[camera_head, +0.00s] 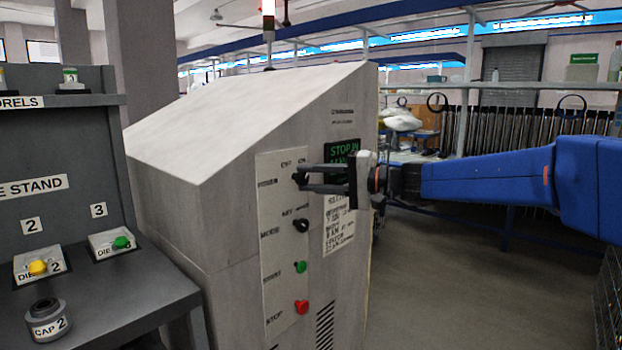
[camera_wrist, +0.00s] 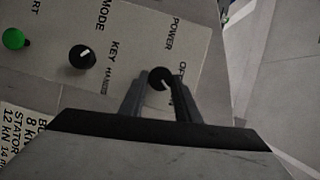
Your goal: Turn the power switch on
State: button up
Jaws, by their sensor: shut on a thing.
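The power switch is a round black knob (camera_wrist: 160,78) with a pale pointer line, at the POWER label on the machine's control panel (camera_head: 268,220). In the head view the knob (camera_head: 299,177) is largely covered by the fingers. My gripper (camera_head: 302,178) reaches in from the right, and its fingertips are closed around the knob. In the wrist view the gripper (camera_wrist: 162,88) has one finger on each side of the knob. The pointer tilts toward the lower right there. The exact setting it marks is hard to read.
Below the power switch are a black mode knob (camera_head: 302,225), a green start button (camera_head: 301,266) and a red stop button (camera_head: 301,306). A small green-text display (camera_head: 343,152) sits right of the panel. A grey die stand (camera_head: 60,220) stands at the left.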

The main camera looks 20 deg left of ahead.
jog(key=shift+f+m, duration=0.15)
jog(key=shift+m, duration=0.45)
jog(key=shift+y, duration=0.3)
jog(key=o, duration=1)
jog(key=d, duration=1.7)
jog(key=shift+d, duration=0.25)
jog(key=shift+f, duration=0.1)
